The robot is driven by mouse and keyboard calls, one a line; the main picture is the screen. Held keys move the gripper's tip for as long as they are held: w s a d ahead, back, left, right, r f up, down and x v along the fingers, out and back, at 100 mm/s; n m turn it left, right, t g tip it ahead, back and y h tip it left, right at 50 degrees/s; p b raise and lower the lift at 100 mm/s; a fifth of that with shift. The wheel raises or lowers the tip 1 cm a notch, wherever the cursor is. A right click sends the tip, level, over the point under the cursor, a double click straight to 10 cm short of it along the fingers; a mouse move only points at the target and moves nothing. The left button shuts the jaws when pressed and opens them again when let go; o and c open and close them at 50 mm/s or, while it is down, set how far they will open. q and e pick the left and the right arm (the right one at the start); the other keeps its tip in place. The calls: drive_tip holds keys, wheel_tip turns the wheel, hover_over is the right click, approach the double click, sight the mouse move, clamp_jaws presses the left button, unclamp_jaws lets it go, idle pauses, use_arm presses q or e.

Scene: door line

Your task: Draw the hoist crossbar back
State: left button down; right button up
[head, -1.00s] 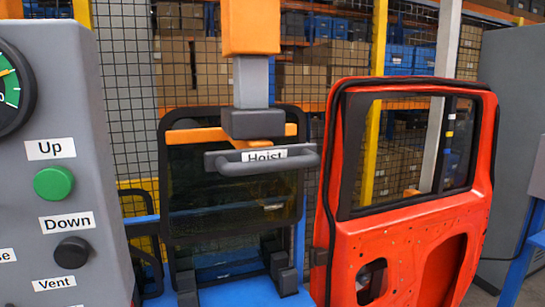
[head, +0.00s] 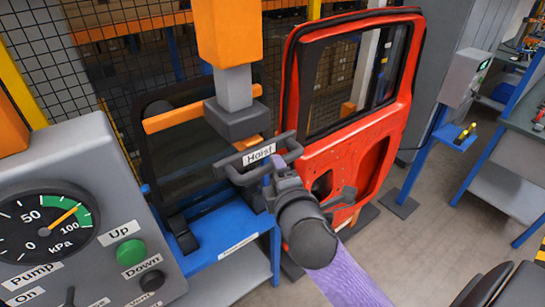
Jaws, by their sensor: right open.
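The hoist crossbar (head: 236,175) is a dark grey bar handle with a white "Hoist" label, below the orange and grey hoist column (head: 232,90). My right gripper (head: 270,180) is open, with its fingers at the crossbar, just under the label. The gripper body hides part of the bar, and I cannot tell whether the fingers touch it or straddle it. My left gripper is not in view.
A grey control panel (head: 95,160) with a gauge and buttons stands at the left. A red car door (head: 375,150) stands just behind and right of my right gripper. A blue stand (head: 215,235) is below the hoist.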

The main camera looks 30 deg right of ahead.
drive_tip(key=x, duration=0.4)
drive_tip(key=shift+a, duration=0.1)
clamp_jaws()
drive_tip(key=shift+f, duration=0.1)
idle(1.2)
